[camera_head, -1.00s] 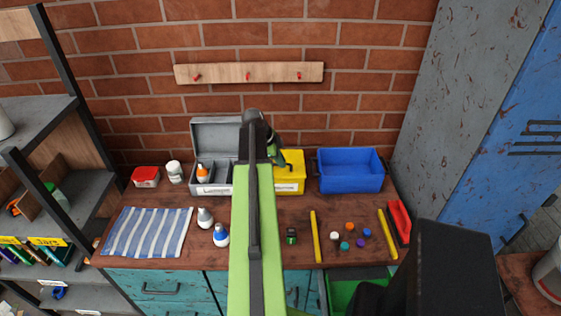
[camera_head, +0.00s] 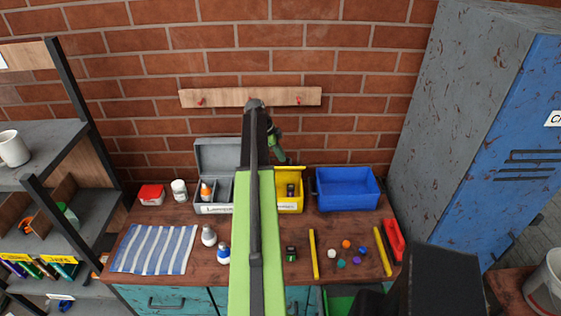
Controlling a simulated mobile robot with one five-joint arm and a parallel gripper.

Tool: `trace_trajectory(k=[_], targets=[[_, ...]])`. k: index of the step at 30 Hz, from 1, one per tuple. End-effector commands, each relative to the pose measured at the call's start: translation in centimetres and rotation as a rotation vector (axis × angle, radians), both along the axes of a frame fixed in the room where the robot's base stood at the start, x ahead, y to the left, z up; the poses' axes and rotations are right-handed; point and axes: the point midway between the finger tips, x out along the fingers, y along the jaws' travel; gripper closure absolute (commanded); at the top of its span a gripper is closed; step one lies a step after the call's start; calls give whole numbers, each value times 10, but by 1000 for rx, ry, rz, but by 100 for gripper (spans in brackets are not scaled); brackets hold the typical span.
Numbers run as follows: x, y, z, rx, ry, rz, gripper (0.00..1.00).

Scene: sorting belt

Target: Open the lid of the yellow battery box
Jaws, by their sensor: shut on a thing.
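The yellow battery box (camera_head: 291,208) stands at the back of the workbench, left of the blue bin. Its top is open and a dark item (camera_head: 291,190) shows inside. The yellow area at its back edge is small, and I cannot clearly tell lid from back wall. My gripper (camera_head: 284,161) is at the box's rear upper edge, shut on what looks like the lid's edge. The grip itself is too small to see well. My green arm hides the box's left part.
The blue bin (camera_head: 347,203) stands close on the right. A grey open box (camera_head: 214,209) stands on the left. Small bottles, a striped cloth (camera_head: 153,247), yellow bars and coloured balls lie in front. A peg rail (camera_head: 225,98) hangs on the wall behind.

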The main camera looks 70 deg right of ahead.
Motion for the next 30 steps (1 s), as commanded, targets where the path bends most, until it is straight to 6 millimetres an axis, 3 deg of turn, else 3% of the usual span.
trace_trajectory(k=[3,15,30], targets=[[9,-21,7,-4,-6,1,100],[26,-64,11,-2,-6,-1,100],[33,-82,10,1,-4,-2,100]])
